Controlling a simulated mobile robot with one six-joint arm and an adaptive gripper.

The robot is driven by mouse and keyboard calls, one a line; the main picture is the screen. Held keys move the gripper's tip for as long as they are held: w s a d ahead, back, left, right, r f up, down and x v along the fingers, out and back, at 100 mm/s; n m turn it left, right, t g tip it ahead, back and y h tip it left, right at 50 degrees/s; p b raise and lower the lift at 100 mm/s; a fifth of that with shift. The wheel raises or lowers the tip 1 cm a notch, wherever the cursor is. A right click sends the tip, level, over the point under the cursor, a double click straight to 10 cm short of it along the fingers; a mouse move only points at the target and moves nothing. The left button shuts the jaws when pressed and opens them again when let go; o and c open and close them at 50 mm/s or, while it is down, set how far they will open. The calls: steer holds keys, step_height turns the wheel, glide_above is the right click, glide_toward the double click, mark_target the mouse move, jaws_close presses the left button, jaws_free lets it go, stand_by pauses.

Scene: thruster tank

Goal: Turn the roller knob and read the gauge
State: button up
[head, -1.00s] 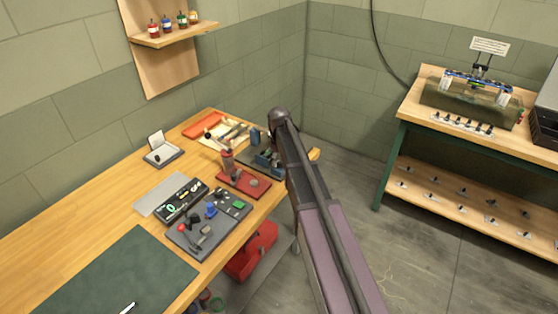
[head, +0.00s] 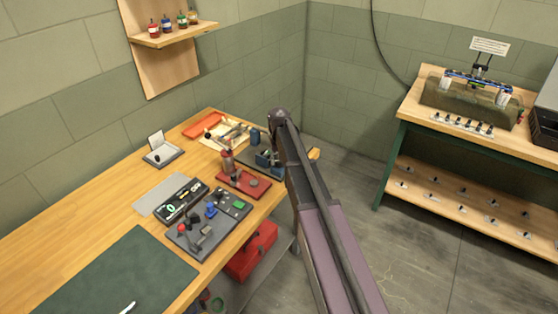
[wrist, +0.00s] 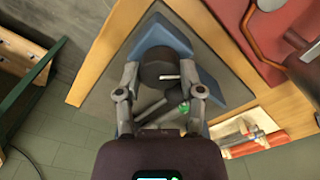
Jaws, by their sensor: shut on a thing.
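The roller knob (wrist: 157,64) is a dark round cylinder with a pale mark, between blue blocks in the wrist view. The blue device (wrist: 160,35) sits on a grey plate; it also shows in the head view (head: 263,159), partly behind my arm. My gripper (wrist: 160,78) has one finger on each side of the knob and is shut on it. A dark rod and a small green spot (wrist: 184,106) lie just below the knob; I cannot tell whether this is the gauge. In the head view my gripper is mostly hidden by the arm. No gauge reading is legible.
A red plate with a fixture (head: 243,182) lies beside the device. A grey control panel (head: 208,225), an orange tray (head: 204,124) and a green mat (head: 95,280) are also on the bench (head: 60,222). A second bench with a tank (head: 470,98) stands at the right.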

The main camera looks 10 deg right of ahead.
steer(key=m, duration=0.5)
steer(key=shift+m, duration=0.3)
steer(key=m, duration=0.4)
steer(key=shift+s+m, duration=0.1)
steer(key=shift+m, duration=0.3)
steer(key=o, duration=1.2)
